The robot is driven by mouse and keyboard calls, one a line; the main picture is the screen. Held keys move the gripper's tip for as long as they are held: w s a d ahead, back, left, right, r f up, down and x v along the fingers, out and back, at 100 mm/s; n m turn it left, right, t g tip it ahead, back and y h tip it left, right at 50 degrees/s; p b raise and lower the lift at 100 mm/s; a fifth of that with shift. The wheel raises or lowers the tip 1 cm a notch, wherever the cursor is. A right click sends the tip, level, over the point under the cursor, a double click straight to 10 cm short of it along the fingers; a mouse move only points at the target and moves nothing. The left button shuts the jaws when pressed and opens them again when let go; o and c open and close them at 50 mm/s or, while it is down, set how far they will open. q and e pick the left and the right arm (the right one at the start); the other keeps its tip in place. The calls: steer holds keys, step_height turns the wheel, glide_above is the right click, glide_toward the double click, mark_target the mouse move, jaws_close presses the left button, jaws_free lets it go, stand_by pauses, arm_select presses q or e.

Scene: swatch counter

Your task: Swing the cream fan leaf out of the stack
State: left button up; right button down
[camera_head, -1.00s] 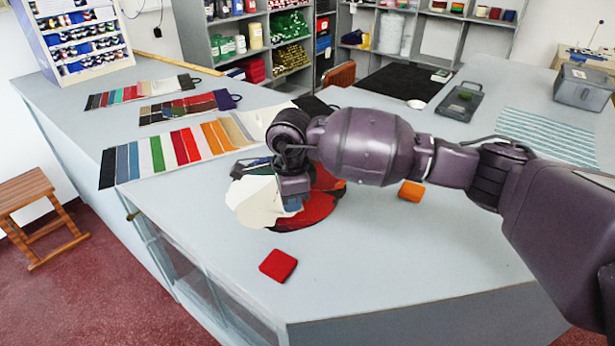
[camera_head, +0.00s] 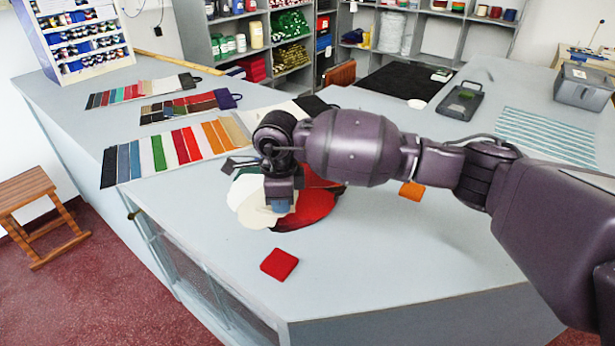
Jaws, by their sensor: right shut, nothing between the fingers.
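A round fan of swatch leaves lies on the grey counter, partly hidden under my right arm. A cream leaf (camera_head: 256,215) shows at the fan's front left, beside a whiter leaf (camera_head: 243,189). A red leaf (camera_head: 312,206) spreads on the right side, and a little dark green shows at the back left. My right gripper (camera_head: 281,208) points down over the middle of the fan, at the cream leaf's right part. It is shut and empty, and a patch of blue shows at its tips. I cannot tell whether it touches the leaves. My left gripper is out of view.
A red square swatch (camera_head: 279,263) lies in front of the fan, and an orange one (camera_head: 412,191) to its right. Strips of colour swatches (camera_head: 175,150) lie behind left. The counter's front right is clear. A wooden stool (camera_head: 35,210) stands off the left edge.

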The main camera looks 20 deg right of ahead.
mark_target(261, 212)
steer(key=shift+w+a+f+m, duration=0.3)
steer(key=shift+a+f+m, duration=0.35)
steer(key=shift+m, duration=0.45)
steer(key=shift+w+d+f, duration=0.1)
steer(key=shift+w+d, duration=0.1)
steer(key=shift+w, duration=0.05)
steer(key=shift+a+r+m, duration=0.2)
steer(key=shift+a+m, duration=0.1)
steer(key=shift+a, duration=0.25)
steer(key=shift+w+a+r+m, duration=0.1)
steer(key=shift+w+a+m, duration=0.25)
steer(key=shift+a+m, duration=0.35)
steer(key=shift+w+a+m, duration=0.55)
steer(key=shift+a+m, duration=0.15)
steer(key=shift+m, duration=0.2)
steer(key=shift+s+d+r+p, duration=0.25)
steer(key=shift+s+r+p, duration=0.05)
steer(key=shift+r+p, duration=0.4)
